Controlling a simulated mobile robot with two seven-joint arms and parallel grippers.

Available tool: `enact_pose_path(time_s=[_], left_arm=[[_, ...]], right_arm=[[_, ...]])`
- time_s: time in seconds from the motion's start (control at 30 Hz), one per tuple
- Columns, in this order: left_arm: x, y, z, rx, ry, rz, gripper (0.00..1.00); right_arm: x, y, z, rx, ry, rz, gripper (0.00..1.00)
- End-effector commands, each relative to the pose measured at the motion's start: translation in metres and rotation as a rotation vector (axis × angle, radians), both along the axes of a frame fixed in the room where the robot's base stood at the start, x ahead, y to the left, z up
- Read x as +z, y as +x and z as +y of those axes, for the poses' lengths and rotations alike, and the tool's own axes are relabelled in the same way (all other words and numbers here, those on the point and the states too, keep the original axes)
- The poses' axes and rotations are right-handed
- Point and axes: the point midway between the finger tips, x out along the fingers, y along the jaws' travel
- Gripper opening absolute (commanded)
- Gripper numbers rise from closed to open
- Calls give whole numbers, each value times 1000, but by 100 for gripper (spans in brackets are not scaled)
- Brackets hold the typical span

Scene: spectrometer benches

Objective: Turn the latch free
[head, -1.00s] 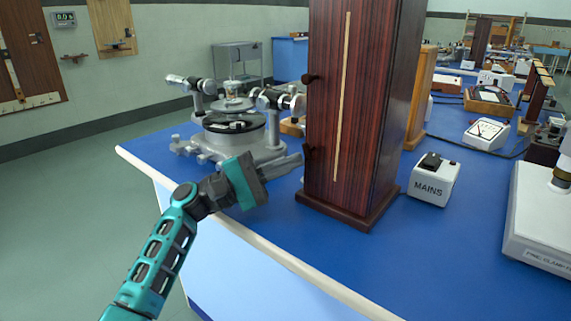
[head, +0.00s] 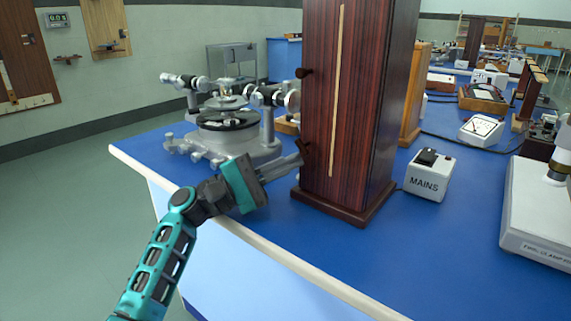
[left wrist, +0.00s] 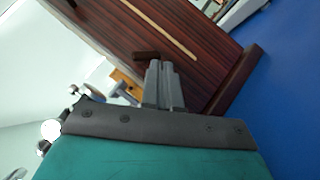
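A tall dark wooden cabinet (head: 358,110) with a pale strip down its front stands upright on the blue bench. Two small dark pegs stick out at its left edge, an upper one (head: 304,72) and a lower one (head: 303,147); I cannot tell for sure which is the latch. My left gripper (head: 297,159) points at the lower peg with its grey fingers close together. In the left wrist view the fingertips (left wrist: 161,65) are right at a dark peg (left wrist: 146,56), which lies across beyond them, not visibly between them. Contact is unclear. My right gripper is out of view.
A metal spectrometer (head: 228,120) stands behind and left of my left gripper. A white MAINS box (head: 429,178) sits right of the cabinet. A white-based instrument (head: 540,215) is at the far right. The front bench top is clear.

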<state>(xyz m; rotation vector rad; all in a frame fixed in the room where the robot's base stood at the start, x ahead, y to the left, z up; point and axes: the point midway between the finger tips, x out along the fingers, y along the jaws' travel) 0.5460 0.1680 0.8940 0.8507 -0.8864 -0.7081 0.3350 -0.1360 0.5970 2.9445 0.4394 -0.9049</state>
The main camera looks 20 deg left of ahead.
Motion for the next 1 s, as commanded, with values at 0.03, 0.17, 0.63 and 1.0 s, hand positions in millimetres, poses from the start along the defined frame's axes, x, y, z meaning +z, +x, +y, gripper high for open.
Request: enact_pose_path(time_s=[0.03,0.17,0.63,1.0], left_arm=[[0,0,0,0,1,0,0],[0,0,0,-1,0,1,0],[-5,-9,16,3,1,1,0],[-5,-48,86,2,2,2,0]], right_arm=[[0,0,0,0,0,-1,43],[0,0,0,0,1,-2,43],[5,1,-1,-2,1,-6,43],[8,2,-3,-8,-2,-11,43]])
